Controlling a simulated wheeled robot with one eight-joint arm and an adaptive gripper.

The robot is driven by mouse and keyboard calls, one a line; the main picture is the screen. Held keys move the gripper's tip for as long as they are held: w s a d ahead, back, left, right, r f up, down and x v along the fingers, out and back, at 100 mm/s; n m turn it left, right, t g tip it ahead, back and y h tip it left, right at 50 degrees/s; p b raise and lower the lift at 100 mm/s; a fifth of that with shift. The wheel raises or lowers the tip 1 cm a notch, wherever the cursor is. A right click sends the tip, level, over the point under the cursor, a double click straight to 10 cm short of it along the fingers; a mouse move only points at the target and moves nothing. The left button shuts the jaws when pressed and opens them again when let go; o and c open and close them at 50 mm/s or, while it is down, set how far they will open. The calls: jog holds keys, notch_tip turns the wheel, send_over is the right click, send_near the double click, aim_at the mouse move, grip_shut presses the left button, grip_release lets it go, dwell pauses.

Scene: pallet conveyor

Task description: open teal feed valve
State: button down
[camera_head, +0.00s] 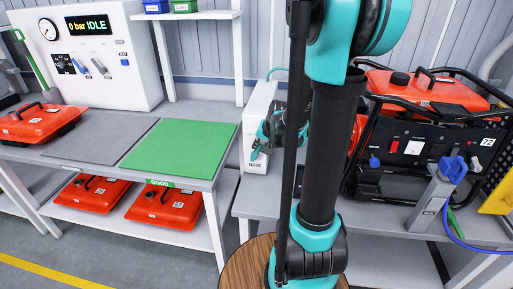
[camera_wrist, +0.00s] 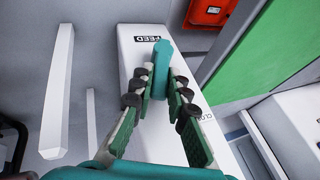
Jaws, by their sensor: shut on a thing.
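The teal feed valve handle (camera_wrist: 162,58) is a narrow lever on a white box (camera_wrist: 135,45) labelled FEED. In the wrist view, my gripper (camera_wrist: 160,88) has its two green-and-black fingers on either side of the lever, shut on it. The lever's tip sticks out beyond the fingertips, towards the FEED label. Part of another label, starting "CLO", shows right of the fingers. In the head view, my gripper (camera_head: 268,133) is at the front of the white box (camera_head: 262,100), partly hidden by my arm. The lever is hard to separate from the gripper there.
A bench with a green mat (camera_head: 180,145) and grey mat stands left, with red tanks on it and below. A black-framed generator (camera_head: 425,125) with a red tank stands right. A post with a blue valve handle (camera_head: 454,168) is in front of it.

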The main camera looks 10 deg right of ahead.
jog(key=shift+s+d+f+y, duration=0.1)
jog(key=shift+d+y, duration=0.1)
jog(key=shift+y, duration=0.1)
dwell(0.4)
jog(key=c, duration=1.5)
grip_release()
jog(key=shift+v, duration=5.95)
jog(key=shift+s+f, duration=0.1)
jog(key=shift+s, duration=0.1)
jog(key=s+a+f+n+h, duration=0.1)
jog(key=s+f, duration=0.3)
jog(key=s+a+f+n+g+h, duration=0.1)
jog(key=s+f+n, duration=0.1)
jog(key=s+f, duration=0.2)
jog(key=s+a+f+n, duration=0.1)
jog(key=s+f+n, duration=0.1)
jog(key=s+f, duration=0.2)
jog(key=shift+s+a+f+g+h, duration=0.1)
jog(key=shift+s+g+h, duration=0.1)
jog(key=shift+s, duration=0.35)
jog(key=shift+s+a+f+g+h, duration=0.1)
jog(key=shift+s+h, duration=0.1)
jog(key=shift+s, duration=0.35)
